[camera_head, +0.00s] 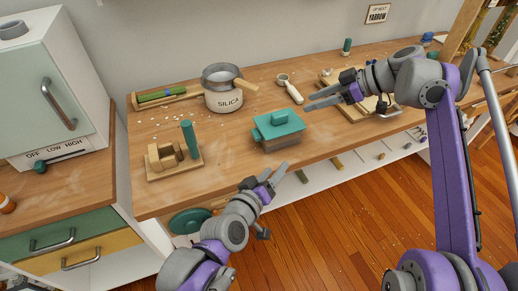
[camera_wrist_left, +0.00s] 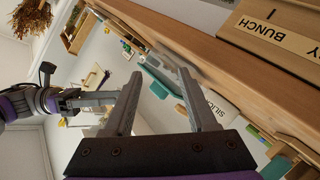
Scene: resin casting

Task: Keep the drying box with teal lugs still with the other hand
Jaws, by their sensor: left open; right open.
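The drying box with teal lugs (camera_head: 278,142) stands on the wooden bench, a low box with a teal lid and handle. My left gripper (camera_head: 279,170) is open and empty, in front of the bench edge, below and apart from the box. In the left wrist view the teal box (camera_wrist_left: 157,84) shows beyond and between the open fingers (camera_wrist_left: 160,74). My right gripper (camera_head: 308,100) is open, to the right of the box and slightly higher in the picture, with its fingers pointing left. A gap shows between it and the box.
A silica pot (camera_head: 223,101) with a metal sieve stands behind the box to the left. A scoop (camera_head: 290,88) lies behind it. A wooden stand with a teal post (camera_head: 189,140) is at left. A wooden board (camera_head: 352,108) lies under my right arm. The bench's front edge has a shelf below.

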